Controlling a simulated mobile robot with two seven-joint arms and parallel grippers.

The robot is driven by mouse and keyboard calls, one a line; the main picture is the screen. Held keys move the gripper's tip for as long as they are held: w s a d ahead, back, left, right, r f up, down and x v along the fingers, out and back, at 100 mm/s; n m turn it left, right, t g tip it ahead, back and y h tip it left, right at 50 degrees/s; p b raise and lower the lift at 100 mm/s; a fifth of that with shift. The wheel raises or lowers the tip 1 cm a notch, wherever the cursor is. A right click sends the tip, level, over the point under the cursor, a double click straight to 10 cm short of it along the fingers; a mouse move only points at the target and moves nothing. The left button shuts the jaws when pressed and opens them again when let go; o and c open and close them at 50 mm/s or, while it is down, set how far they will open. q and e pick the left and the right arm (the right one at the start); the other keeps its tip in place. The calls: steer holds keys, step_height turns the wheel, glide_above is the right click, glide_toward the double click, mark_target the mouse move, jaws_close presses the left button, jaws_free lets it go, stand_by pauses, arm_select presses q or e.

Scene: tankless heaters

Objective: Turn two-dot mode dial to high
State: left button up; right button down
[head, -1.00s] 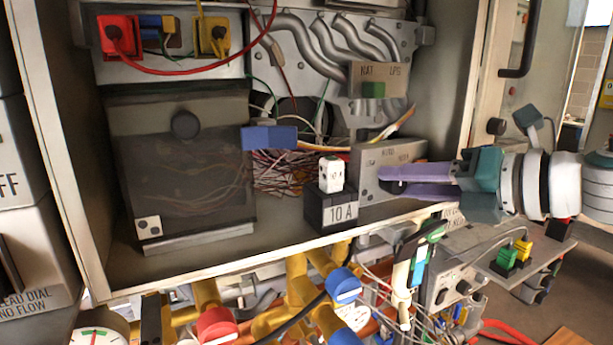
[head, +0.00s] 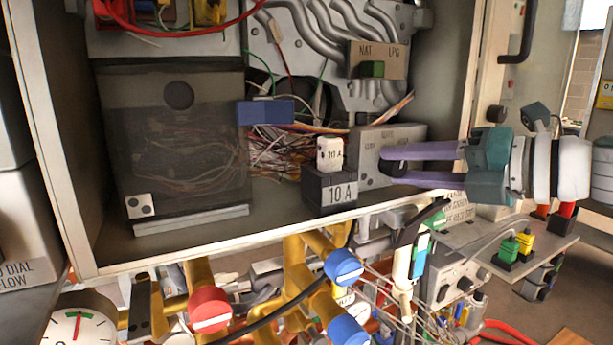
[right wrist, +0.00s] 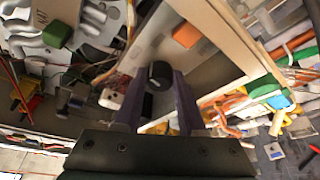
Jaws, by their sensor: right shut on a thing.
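The mode dial (head: 393,168) is a dark knob on the front of a grey box (head: 368,142) inside the open heater cabinet. Small lettering runs above it, too blurred to read fully. My right gripper (head: 390,167) reaches in from the right, with one purple finger above the dial and one below, shut on it. In the right wrist view the dial (right wrist: 160,74) sits between the fingertips (right wrist: 162,80); its pointer direction cannot be told. A two-dot plate (head: 139,206) marks the dark translucent cover (head: 180,150) at left. My left gripper is not in view.
A black 10 A block (head: 330,191) with a white fuse (head: 330,153) stands just left of the grey box. A NAT/LPG switch (head: 372,68) is above.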

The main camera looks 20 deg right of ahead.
steer(key=m+b, duration=0.1)
steer(key=m+y+b, duration=0.1)
steer(key=shift+f+m+t+b, duration=0.3)
steer(key=shift+m+t, duration=0.1)
steer(key=shift+d+m+t+y+b, duration=0.1)
steer(key=shift+m+t+y+b, duration=0.25)
steer(key=shift+m+b, duration=0.6)
steer(key=shift+r+m, duration=0.1)
steer(key=shift+m, duration=0.35)
steer(key=shift+c, duration=2.4)
jaws_free()
steer(key=shift+p, duration=0.35)
